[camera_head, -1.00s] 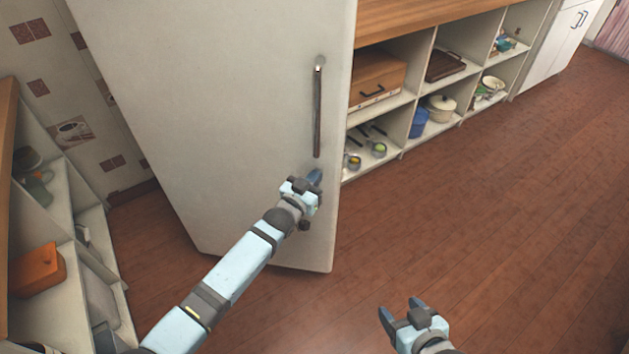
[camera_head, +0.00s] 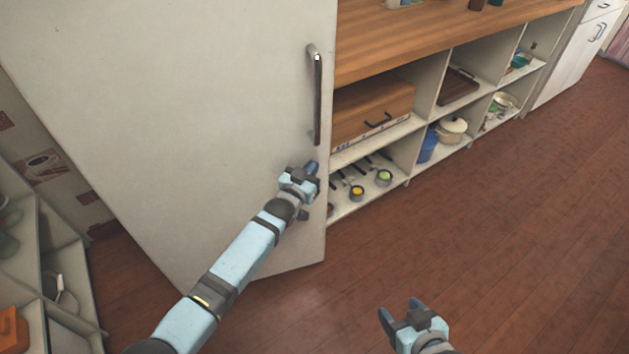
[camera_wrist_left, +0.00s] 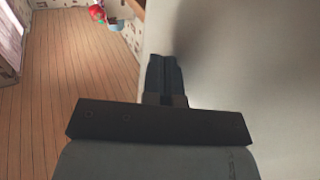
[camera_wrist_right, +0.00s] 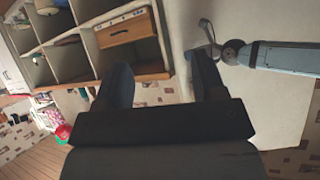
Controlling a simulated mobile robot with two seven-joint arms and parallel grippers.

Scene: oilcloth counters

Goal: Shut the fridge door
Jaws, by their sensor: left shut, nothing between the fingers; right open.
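The fridge door (camera_head: 190,110) is a large off-white panel filling the left and middle of the head view. Its dark vertical handle (camera_head: 317,98) is near its right edge. My left gripper (camera_head: 312,168) is shut and empty, just below the handle by the door's right edge. In the left wrist view its closed fingers (camera_wrist_left: 164,70) are at the pale door surface (camera_wrist_left: 250,70); contact is not certain. My right gripper (camera_head: 401,309) is open and empty over the floor, right of the door. The fridge interior is not visible.
A wooden-topped counter with open shelves (camera_head: 440,40) runs right from behind the door, holding a wooden box (camera_head: 370,105), pans and pots. Another shelf unit (camera_head: 60,235) stands at the left. The brown floor (camera_head: 480,230) at right is clear.

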